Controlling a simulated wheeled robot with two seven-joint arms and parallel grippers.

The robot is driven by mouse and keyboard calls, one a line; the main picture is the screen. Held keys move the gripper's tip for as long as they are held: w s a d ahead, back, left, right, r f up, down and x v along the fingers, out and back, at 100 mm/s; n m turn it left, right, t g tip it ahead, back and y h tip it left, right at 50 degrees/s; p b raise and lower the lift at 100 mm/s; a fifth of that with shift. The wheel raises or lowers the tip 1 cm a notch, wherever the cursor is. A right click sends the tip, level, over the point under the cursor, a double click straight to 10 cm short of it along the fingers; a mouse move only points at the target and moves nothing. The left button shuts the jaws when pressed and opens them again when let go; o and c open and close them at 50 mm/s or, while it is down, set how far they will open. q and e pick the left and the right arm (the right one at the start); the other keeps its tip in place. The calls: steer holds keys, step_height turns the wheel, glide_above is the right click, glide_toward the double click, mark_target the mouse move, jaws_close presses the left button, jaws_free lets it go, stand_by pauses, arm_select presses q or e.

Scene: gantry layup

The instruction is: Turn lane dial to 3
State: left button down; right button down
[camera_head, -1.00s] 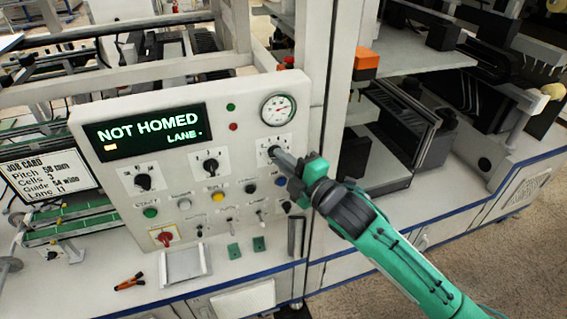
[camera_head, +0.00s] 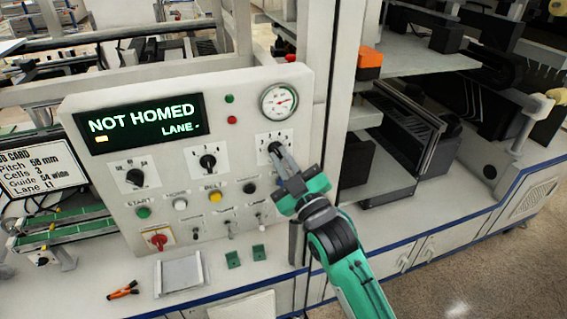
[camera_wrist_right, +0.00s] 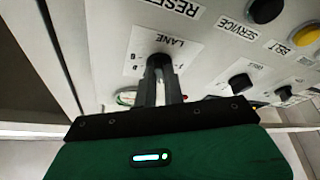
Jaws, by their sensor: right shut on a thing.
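The lane dial (camera_head: 275,147) is a black knob on a white plate at the right of the control panel, under the gauge. My right gripper (camera_head: 281,160) comes in from the lower right and is shut on the lane dial, hiding part of its plate. In the right wrist view the dial (camera_wrist_right: 159,61) sits between the fingertips, under the label LANE. The number the dial points at cannot be read. The display (camera_head: 142,122) reads NOT HOMED and LANE, with a small unclear mark after it. My left gripper is not in view.
Two other black dials, one at left (camera_head: 134,177) and one in the middle (camera_head: 208,161), share the panel with several buttons and switches. A round gauge (camera_head: 279,100) is just above the lane dial. A post (camera_head: 345,100) stands right of the panel. Orange-handled pliers (camera_head: 123,290) lie on the bench.

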steer(key=shift+a+f+m+t+h, duration=0.15)
steer(key=shift+m+t+h, duration=0.4)
steer(key=shift+m, duration=1.05)
steer(key=c, duration=1.5)
jaws_free()
steer(key=b+v, duration=0.5)
steer(key=v, duration=0.9)
steer(key=shift+w, duration=0.1)
